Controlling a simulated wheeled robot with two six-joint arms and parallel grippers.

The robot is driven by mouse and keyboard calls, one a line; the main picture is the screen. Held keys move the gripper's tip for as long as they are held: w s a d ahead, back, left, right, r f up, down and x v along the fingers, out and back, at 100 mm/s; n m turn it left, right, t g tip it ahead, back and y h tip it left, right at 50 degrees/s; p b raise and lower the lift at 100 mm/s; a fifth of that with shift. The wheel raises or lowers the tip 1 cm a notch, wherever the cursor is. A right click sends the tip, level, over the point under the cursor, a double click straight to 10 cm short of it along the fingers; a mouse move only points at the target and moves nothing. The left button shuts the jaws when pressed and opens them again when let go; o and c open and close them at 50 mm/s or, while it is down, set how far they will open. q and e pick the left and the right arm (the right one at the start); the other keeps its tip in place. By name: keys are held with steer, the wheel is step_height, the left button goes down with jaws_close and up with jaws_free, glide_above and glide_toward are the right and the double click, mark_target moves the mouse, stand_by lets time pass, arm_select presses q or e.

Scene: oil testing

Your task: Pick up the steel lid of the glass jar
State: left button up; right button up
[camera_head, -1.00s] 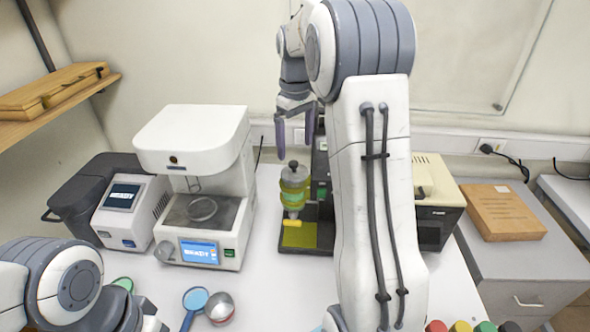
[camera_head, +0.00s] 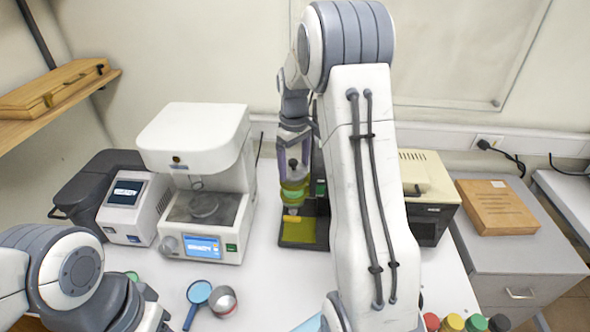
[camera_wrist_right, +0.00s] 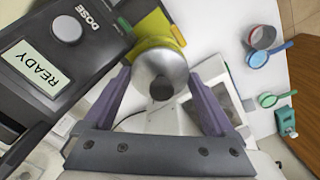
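The glass jar (camera_head: 294,195) holds yellow-green oil and stands upright in a dark dispenser stand, left of my right arm in the head view. Its steel lid (camera_wrist_right: 160,70) is a round dome with a dark knob (camera_wrist_right: 161,88). In the head view the lid (camera_head: 293,177) is partly hidden by my gripper. My right gripper (camera_head: 294,160) points down over the jar, its purple fingers on either side of the knob. In the right wrist view the gripper (camera_wrist_right: 158,95) is open, with gaps between both fingers and the lid. My left arm is at the lower left, its fingers out of frame.
The dispenser body (camera_wrist_right: 60,50), with a READY display, stands close beside the jar. A white testing machine (camera_head: 195,140) is to the left.

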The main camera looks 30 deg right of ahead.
steer(key=c, duration=0.4)
steer(key=shift+r+b, duration=0.45)
steer(key=shift+r, duration=0.2)
step_height(320, 180, up, 3)
steer(key=shift+f+b, duration=0.15)
steer(key=shift+b, duration=0.6)
steer(key=s+d+r+b, duration=0.4)
steer(key=s+d+r, duration=0.25)
steer(key=s, duration=0.25)
steer(key=y+p, duration=0.1)
steer(key=p, duration=0.5)
glide_above(294, 160)
steer(key=f, duration=0.3)
steer(key=shift+s+t, duration=0.25)
steer(key=shift+t, duration=0.15)
steer(key=shift+w+a+f+b, duration=0.1)
steer(key=shift+f+b, duration=0.15)
steer(key=shift+b, duration=0.1)
step_height(294, 160, down, 4)
steer(key=b, duration=0.4)
steer(key=shift+f+b, duration=0.6)
steer(key=shift+f, duration=0.5)
